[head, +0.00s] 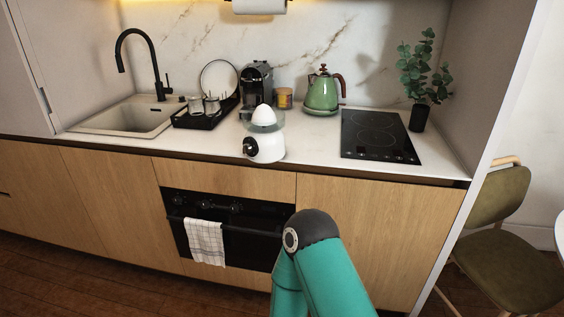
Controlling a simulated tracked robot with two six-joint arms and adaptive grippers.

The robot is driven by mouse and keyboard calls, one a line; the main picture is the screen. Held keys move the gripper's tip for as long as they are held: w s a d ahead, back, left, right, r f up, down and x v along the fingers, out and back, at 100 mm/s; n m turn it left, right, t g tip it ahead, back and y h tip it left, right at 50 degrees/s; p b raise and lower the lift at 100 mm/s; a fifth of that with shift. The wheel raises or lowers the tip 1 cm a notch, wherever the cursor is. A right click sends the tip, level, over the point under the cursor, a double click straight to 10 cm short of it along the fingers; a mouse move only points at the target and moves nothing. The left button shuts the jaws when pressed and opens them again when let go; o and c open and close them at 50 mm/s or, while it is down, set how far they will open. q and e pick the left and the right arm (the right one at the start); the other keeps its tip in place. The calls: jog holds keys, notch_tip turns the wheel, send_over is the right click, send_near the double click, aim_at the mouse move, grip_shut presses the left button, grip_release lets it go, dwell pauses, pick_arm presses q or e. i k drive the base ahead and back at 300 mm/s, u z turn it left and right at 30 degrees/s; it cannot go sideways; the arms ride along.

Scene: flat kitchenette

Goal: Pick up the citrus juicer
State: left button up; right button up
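The citrus juicer (268,149) stands upright near the front edge of the white counter. It has a rounded white body, a dark knob or spout on its left side, and a pale greenish bowl under a white cone on top. Nothing touches it from my side. Neither of my grippers shows in the head view. Only a teal arm link of mine with a dark joint rises from the bottom, in front of the cabinets and below the juicer.
Behind the juicer stand a coffee machine (257,84), a yellow jar (285,98) and a green kettle (321,95). A black dish rack (205,117) and sink (122,117) lie left, a black hob (377,136) right. Counter beside the juicer is clear. A chair (505,255) stands right.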

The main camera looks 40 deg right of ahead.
aim_at(268, 149)
jog(key=z, duration=0.1)
jog(key=k, duration=0.55)
jog(key=z, duration=0.6)
jog(key=i, duration=1.7)
jog(key=u, duration=0.1)
